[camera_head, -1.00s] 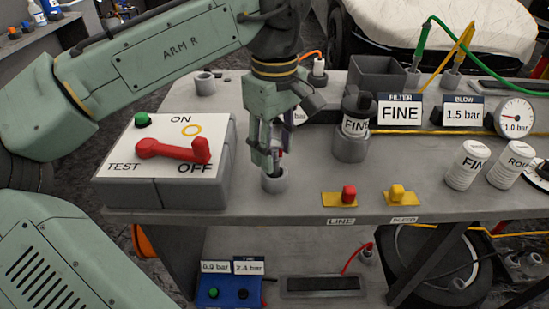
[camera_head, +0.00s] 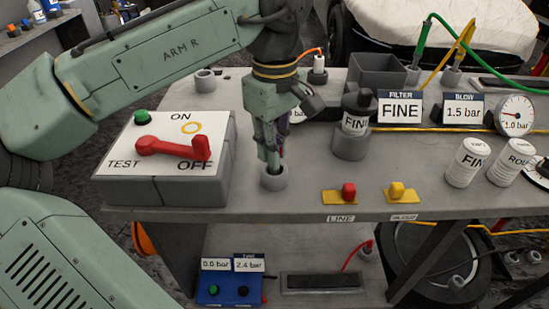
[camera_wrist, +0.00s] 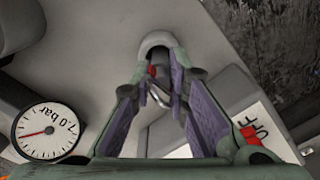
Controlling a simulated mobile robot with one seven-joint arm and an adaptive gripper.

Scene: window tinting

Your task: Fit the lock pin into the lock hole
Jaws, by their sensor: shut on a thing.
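My gripper (camera_head: 270,152) points down, its fingertips at the mouth of a short grey round holder (camera_head: 274,180) on the bench. In the wrist view my gripper (camera_wrist: 162,78) is shut on the lock pin (camera_wrist: 152,71), of which only a small red part shows. A thin metal loop shows between the fingers. The holder's pale rim (camera_wrist: 158,40) lies just beyond the fingertips. The pin's lower end is hidden, so I cannot tell whether it is inside the holder.
Left of my gripper stands the switch box (camera_head: 165,192) with a red lever (camera_head: 172,147) reaching toward OFF. A grey holder with a dark-capped FINE cup (camera_head: 355,121) is close on the right.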

